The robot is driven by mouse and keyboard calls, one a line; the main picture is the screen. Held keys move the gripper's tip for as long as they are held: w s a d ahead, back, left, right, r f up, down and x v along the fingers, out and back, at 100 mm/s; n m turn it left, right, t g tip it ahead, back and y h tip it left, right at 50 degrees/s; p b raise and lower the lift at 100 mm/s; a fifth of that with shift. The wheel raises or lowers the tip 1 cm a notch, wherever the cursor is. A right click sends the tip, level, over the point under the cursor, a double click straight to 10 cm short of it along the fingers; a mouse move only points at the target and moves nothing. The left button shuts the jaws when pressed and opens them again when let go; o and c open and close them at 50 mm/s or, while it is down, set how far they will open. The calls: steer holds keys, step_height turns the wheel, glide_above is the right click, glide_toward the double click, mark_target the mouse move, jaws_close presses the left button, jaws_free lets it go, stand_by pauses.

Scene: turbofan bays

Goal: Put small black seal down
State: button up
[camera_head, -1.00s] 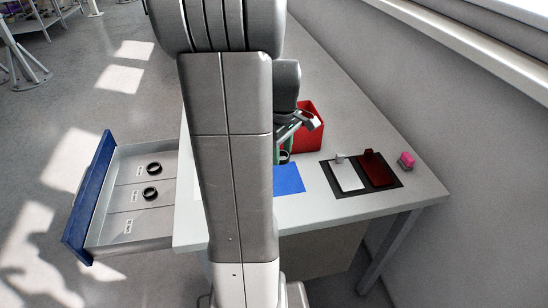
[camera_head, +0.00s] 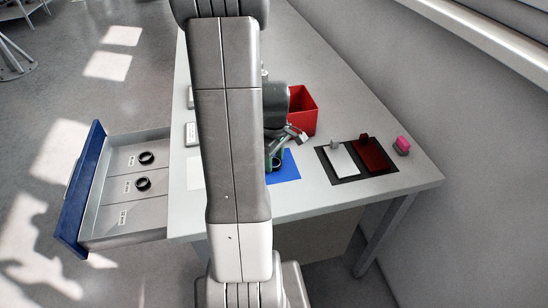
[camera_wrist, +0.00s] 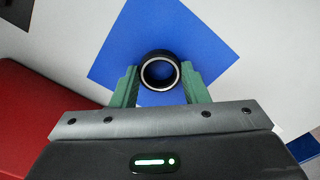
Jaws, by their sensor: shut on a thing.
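My gripper (camera_wrist: 160,84) has green fingers on either side of a small black seal (camera_wrist: 160,58), a dark ring with a pale inner edge. The fingers are shut on it. In the wrist view the seal shows over a blue square mat (camera_wrist: 207,50). Whether it touches the mat cannot be told. In the head view my arm hides most of the gripper (camera_head: 272,160), which is over the left part of the blue mat (camera_head: 287,168).
A red bin (camera_head: 303,108) stands behind the mat. A dark tray (camera_head: 326,170) with a white and a dark red block lies to the right, beside a pink item (camera_head: 402,145). An open drawer (camera_head: 120,215) at left holds two black rings (camera_head: 145,159).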

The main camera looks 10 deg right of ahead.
mark_target(274, 163)
steer(key=shift+f, duration=0.15)
steer(key=o, duration=0.9)
steer(key=shift+o, duration=0.2)
step_height(274, 163, up, 12)
steer(key=shift+r, duration=0.2)
steer(key=shift+s, duration=0.1)
